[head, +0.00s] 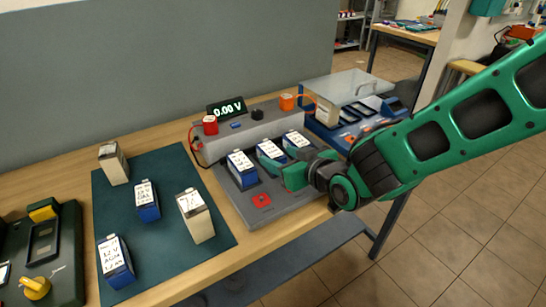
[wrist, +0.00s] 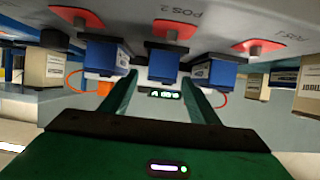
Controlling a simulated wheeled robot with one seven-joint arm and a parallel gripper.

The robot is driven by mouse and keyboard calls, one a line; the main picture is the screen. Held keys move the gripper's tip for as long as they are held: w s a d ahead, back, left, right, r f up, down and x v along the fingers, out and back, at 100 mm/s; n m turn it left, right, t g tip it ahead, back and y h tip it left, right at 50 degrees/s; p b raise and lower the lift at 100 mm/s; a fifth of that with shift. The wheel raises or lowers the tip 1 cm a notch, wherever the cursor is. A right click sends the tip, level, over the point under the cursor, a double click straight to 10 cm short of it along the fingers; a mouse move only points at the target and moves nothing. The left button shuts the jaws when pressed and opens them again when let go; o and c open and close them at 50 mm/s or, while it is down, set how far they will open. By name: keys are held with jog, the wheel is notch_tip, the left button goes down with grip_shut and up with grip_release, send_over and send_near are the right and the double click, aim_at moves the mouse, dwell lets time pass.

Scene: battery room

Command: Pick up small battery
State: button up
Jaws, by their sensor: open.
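Three small blue batteries with white labels stand in a row in the grey test station: a left one (head: 242,169), a middle one (head: 270,150) and a right one (head: 296,140). My gripper (head: 288,172) is open beside the middle one. In the wrist view, which is upside down, my fingers (wrist: 161,80) point at the middle battery (wrist: 163,64), which lies in line with the gap. I cannot tell whether it is between the fingertips. Two more small blue batteries (head: 147,200) (head: 116,262) stand on the green mat (head: 180,165).
Two taller beige batteries (head: 113,163) (head: 195,215) stand on the mat. The station (head: 262,202) has a display (head: 227,108) reading 0.00 V and red and orange clamps. A blue tray unit (head: 335,135) with a clear lid stands right. A dark case (head: 60,250) sits left.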

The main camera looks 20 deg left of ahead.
aim_at(276, 154)
jog(key=shift+x, duration=2.65)
jog(key=shift+r, duration=0.1)
grip_shut()
